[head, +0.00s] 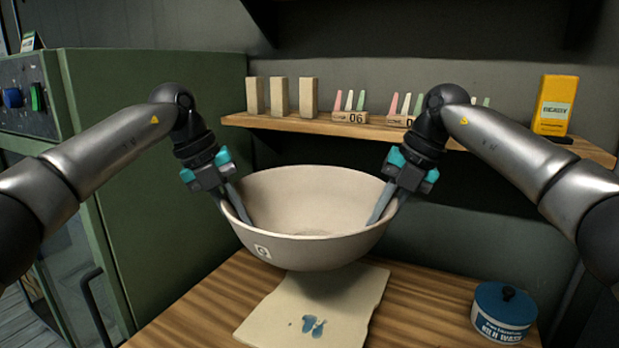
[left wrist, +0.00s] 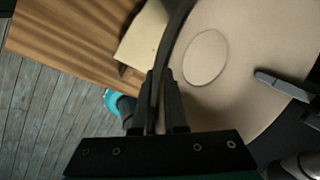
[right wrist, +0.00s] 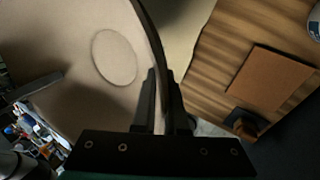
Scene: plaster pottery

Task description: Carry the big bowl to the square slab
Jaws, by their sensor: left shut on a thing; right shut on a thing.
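The big bowl (head: 310,252) is cream coloured and upright in the head view, held up above the table. My left gripper (head: 243,215) is shut on the left part of its rim, one finger inside the bowl. My right gripper (head: 382,212) is shut on the right part of its rim in the same way. Both wrist views show the rim between the fingers, in the left wrist view (left wrist: 240,60) and the right wrist view (right wrist: 70,40).
The wooden table (head: 425,310) carries a blue-lidded kiln wash tub (head: 503,315) at right. A brown square board (right wrist: 270,78) shows in the right wrist view. A wall shelf (head: 270,123) behind holds blocks, cones and a yellow box (head: 555,105). A green cabinet (head: 150,180) stands at left.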

